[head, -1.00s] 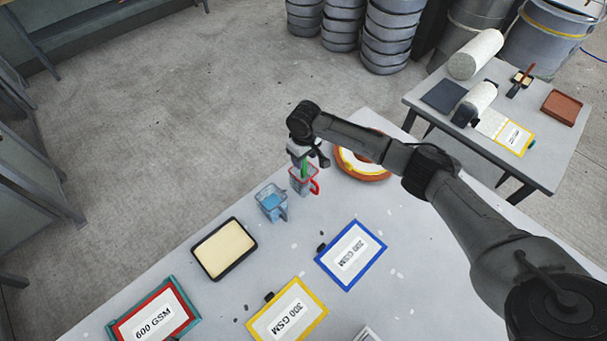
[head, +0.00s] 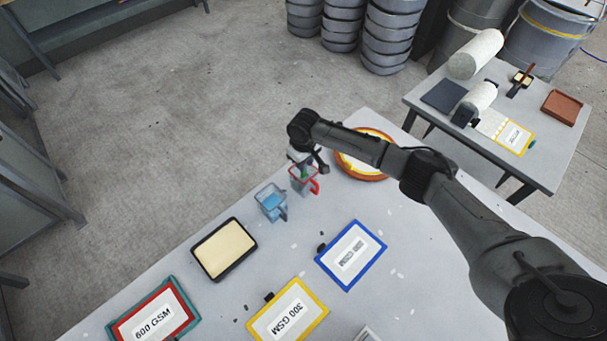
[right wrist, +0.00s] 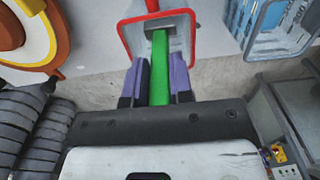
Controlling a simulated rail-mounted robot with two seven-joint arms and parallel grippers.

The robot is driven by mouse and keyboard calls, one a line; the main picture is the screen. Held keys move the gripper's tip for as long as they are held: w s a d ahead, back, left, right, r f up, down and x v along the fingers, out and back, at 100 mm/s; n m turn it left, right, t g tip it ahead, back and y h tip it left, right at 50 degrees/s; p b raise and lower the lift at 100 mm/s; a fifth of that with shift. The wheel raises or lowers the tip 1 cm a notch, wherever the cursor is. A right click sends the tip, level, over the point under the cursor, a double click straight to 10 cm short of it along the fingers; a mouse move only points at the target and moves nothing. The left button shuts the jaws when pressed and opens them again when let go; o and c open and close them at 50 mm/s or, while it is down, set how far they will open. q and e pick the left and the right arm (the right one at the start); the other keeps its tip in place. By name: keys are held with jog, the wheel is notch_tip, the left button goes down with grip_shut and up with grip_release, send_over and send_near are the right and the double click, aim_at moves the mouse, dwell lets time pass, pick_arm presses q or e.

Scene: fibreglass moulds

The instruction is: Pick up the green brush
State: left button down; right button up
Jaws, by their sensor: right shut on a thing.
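The green brush (right wrist: 160,72) stands with its lower end inside a clear, red-rimmed cup (head: 304,185) near the table's far edge. My right gripper (head: 303,172) is shut on the brush's green handle, just above the cup. In the right wrist view the two purple fingers lie on either side of the handle, and the red rim (right wrist: 192,30) is just beyond them. In the head view the gripper and wrist hide most of the brush. My left gripper is not in view.
A blue-rimmed cup (head: 271,202) stands close to the left of the red-rimmed one. A round orange-rimmed mould (head: 345,172) lies to the right, partly behind my arm. A black-rimmed tray (head: 224,249) and framed GSM cards (head: 352,255) lie nearer.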

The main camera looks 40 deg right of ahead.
grip_shut()
notch_tip(320, 180, up, 18)
jog(key=shift+p, duration=0.35)
dwell(3.6)
